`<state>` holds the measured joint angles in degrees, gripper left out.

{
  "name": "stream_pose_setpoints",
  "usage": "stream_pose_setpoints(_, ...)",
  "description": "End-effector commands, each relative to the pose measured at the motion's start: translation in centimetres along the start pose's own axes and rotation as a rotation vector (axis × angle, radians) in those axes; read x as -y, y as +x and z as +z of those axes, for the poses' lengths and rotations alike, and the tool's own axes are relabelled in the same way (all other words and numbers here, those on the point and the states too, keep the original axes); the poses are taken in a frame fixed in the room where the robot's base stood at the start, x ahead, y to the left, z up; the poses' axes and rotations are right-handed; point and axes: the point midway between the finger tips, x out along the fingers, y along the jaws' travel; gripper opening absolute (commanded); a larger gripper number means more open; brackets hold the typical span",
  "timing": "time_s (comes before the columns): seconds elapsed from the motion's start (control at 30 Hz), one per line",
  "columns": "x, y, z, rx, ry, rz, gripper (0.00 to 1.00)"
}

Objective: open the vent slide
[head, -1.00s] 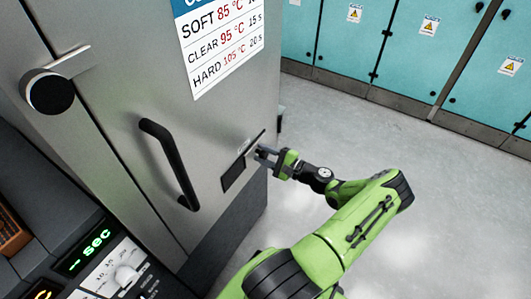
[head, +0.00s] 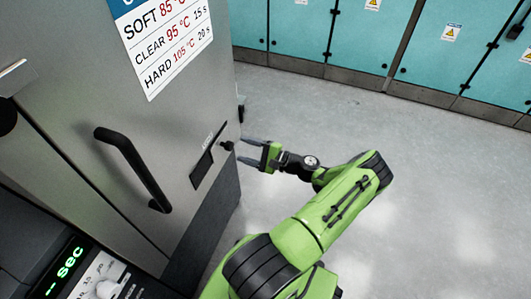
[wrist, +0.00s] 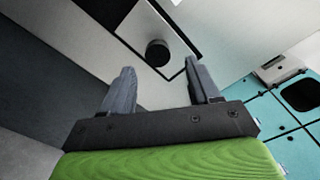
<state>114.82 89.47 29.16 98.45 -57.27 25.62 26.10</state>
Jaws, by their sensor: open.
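The vent slide is a small metal plate with a round black knob (head: 226,146) on the lower right of the steel cabinet front. A dark rectangular opening (head: 202,170) shows to the left of the plate. In the wrist view the knob (wrist: 158,53) stands out from the plate (wrist: 146,25), ahead of and between my fingers. My gripper (head: 243,151) is open and empty, just right of the knob and apart from it. Its two fingers (wrist: 159,72) are spread wide in the wrist view.
A long black door handle (head: 133,170) juts from the cabinet left of the vent. A sign (head: 166,40) with temperatures is above. A control panel (head: 80,277) with a green display is at bottom left. Teal lockers (head: 350,35) stand behind; the grey floor (head: 400,135) between is clear.

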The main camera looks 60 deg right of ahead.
Motion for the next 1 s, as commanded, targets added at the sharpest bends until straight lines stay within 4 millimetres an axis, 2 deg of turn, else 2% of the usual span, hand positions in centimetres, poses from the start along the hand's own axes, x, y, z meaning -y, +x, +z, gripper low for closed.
stream_pose_setpoints(0.03,0.2,-1.6,0.0,-0.006,-0.002,-0.003,0.61)
stream_pose_setpoints(0.2,0.2,-6.2,-0.1,-0.006,-0.003,-0.003,0.61)
stream_pose_setpoints(0.3,0.1,-8.1,-0.1,-0.004,-0.002,-0.003,0.61)
stream_pose_setpoints(0.4,0.1,-9.2,-0.1,-0.002,-0.002,-0.003,0.61)
stream_pose_setpoints(1.0,0.1,-9.6,0.0,-0.001,-0.001,-0.001,0.61)
